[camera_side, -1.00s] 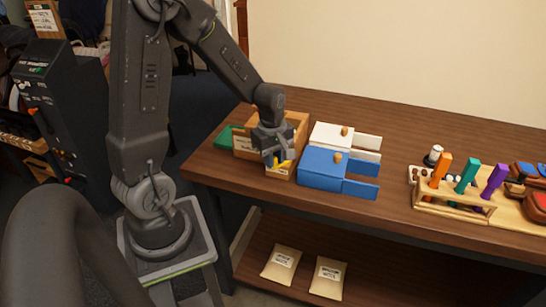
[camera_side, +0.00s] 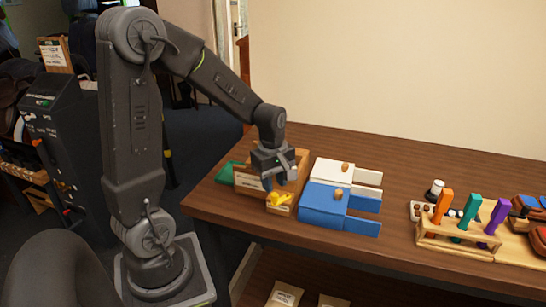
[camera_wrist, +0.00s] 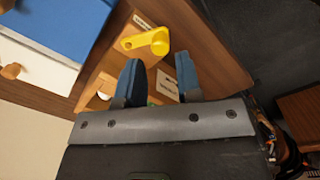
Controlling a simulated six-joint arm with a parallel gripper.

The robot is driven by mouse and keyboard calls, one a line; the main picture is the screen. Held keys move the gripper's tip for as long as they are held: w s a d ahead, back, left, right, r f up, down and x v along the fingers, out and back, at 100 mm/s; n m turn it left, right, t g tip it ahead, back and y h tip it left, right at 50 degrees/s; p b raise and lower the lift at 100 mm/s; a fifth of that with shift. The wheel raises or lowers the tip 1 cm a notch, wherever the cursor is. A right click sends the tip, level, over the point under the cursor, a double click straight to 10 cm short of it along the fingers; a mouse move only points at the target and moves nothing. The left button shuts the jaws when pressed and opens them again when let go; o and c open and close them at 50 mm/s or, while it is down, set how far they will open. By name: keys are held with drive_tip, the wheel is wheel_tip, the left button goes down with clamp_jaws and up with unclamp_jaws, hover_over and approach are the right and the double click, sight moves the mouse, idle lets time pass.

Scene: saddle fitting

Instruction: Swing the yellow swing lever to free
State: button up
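The yellow swing lever (camera_side: 279,199) sits on a small wooden block at the front of a wooden box (camera_side: 301,161). In the wrist view the lever (camera_wrist: 145,41) has a thick round end on the right and a thin arm reaching left. A label lies beside it, too small to read surely. My gripper (camera_side: 280,182) hangs just above and behind the lever. In the wrist view my gripper (camera_wrist: 160,65) shows two blue-grey fingers apart, with nothing between them. The lever lies beyond the fingertips, and they look clear of it.
A blue box (camera_side: 324,206) and a white box (camera_side: 331,172), each with a wooden knob, stand close to the right. A green item (camera_side: 229,174) lies on the left. A wooden rack (camera_side: 458,237) with coloured handles stands further right. Table between is clear.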

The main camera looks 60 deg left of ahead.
sight(273, 196)
wheel_tip(273, 196, up, 9)
drive_tip(key=shift+s+r, duration=0.2)
drive_tip(key=shift+d, duration=0.1)
